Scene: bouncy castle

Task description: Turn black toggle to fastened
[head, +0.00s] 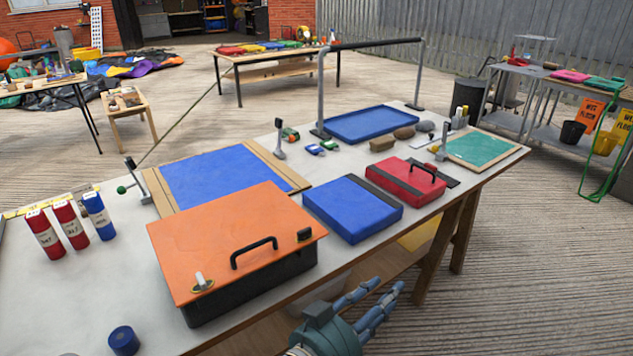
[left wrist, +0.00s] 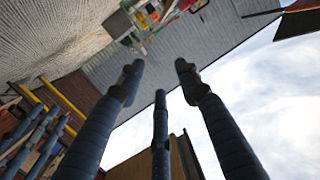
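A black box with an orange lid (head: 222,218) stands on the near part of the table. A small black toggle (head: 304,235) sits at the lid's right edge; I cannot tell its setting. A pale toggle on a brass plate (head: 202,283) is at the lid's near left corner. A black handle (head: 254,252) lies between them. My left gripper (head: 372,298) is open and empty, off the table's near edge, right of and below the box. Its spread fingers fill the left wrist view (left wrist: 160,85). Blue fingers at that view's lower left look like my right gripper (left wrist: 45,125), spread apart.
The table (head: 70,305) also holds a blue case (head: 352,208), a red case (head: 405,180), a blue mat (head: 215,177) and several red and blue cylinders (head: 70,225). A blue knob (head: 124,340) stands left of the box.

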